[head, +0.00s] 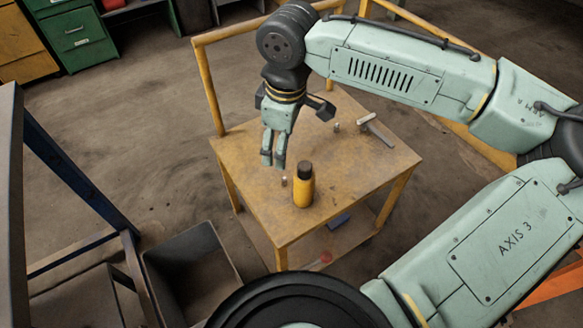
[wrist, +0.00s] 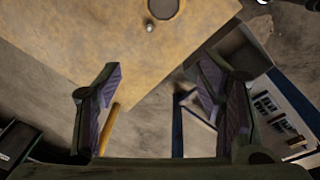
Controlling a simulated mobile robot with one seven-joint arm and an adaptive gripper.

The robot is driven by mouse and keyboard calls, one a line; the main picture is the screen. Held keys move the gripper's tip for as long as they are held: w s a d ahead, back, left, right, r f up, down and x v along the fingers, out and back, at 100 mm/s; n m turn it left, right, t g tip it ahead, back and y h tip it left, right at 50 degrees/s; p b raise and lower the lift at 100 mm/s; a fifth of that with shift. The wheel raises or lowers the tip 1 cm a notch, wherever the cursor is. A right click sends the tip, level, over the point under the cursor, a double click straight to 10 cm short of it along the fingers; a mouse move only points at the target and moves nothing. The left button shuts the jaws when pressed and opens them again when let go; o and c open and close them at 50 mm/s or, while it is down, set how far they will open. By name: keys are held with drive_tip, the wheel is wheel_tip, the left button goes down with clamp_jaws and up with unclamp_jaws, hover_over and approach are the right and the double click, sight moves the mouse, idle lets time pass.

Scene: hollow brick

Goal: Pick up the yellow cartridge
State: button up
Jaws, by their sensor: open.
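The yellow cartridge (head: 304,190) stands upright on the wooden chair-like stand (head: 252,187), near its front, with a black cap on top. In the wrist view a round dark top at the upper edge, probably the cartridge's cap (wrist: 163,8), is partly cut off by the frame. My gripper (head: 273,162) points down above the seat, to the left of and behind the cartridge in the head view. In the wrist view my gripper (wrist: 160,80) has its two fingers wide apart with nothing between them. The cartridge is outside the fingers, apart from them.
A small metal piece (head: 284,181) stands close left of the cartridge. A hammer (head: 375,130) and another small piece (head: 337,127) lie farther back. A blue item (head: 339,220) and a red one (head: 325,258) are on the lower shelf. A grey bin (head: 190,262) is at front left.

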sight(304, 165)
drive_tip(key=shift+m+g+h, duration=0.5)
drive_tip(key=d, duration=0.3)
drive_tip(key=s+d, duration=0.1)
drive_tip(key=shift+d+f, duration=0.2)
drive_tip(key=shift+f, duration=0.2)
wheel_tip(304, 165, down, 5)
drive_tip(key=shift+s+d+r, duration=0.1)
drive_tip(key=shift+r, duration=0.05)
drive_tip(key=shift+d+f, duration=0.15)
drive_tip(key=shift+f, duration=2.65)
drive_tip(key=shift+c, duration=0.6)
drive_tip(key=c, duration=1.3)
clamp_jaws()
drive_tip(key=shift+r, duration=0.15)
